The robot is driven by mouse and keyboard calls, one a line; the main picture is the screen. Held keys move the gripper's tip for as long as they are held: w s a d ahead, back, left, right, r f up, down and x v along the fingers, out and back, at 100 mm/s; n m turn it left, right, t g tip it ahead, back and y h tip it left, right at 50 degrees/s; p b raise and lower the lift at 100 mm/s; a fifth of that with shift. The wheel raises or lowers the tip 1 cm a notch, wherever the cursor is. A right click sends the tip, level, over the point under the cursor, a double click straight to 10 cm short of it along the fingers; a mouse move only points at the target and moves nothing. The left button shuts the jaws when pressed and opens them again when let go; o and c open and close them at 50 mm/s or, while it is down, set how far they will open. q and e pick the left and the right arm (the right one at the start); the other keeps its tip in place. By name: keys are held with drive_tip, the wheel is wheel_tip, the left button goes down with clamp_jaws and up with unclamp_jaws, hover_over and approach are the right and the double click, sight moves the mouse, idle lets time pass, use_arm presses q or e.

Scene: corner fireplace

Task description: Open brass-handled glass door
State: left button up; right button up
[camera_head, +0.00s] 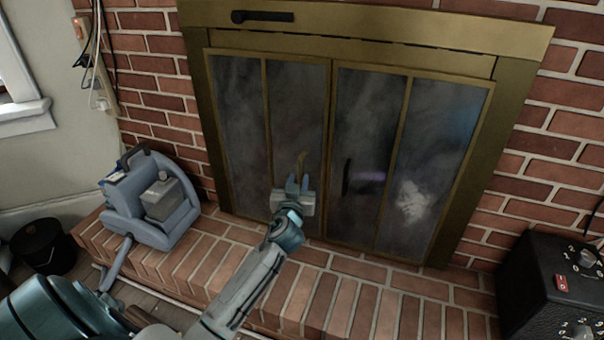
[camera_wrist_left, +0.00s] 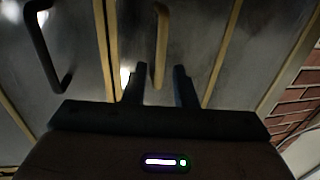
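The glass door with the brass handle (camera_head: 238,118) is the left half of the brass-framed fireplace front and looks shut. Its brass handle (camera_head: 301,158) is a thin upright bar near the middle of the front; the handle also shows in the left wrist view (camera_wrist_left: 161,45). My left gripper (camera_head: 298,181) is in front of this door, just below the handle in the head view. In the left wrist view its two fingers (camera_wrist_left: 159,78) are apart, with the handle's end in line with the gap. Whether they touch it I cannot tell. My right gripper is out of view.
The other glass door (camera_head: 375,130) has a dark handle (camera_head: 347,177). A raised brick hearth (camera_head: 345,290) lies below. A blue-grey machine (camera_head: 150,205) stands on its left, a black box with dials (camera_head: 545,290) at the right, and a dark pot (camera_head: 42,245) at far left.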

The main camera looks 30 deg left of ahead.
sight(300, 173)
use_arm(q)
drive_tip(key=x, duration=0.5)
clamp_jaws()
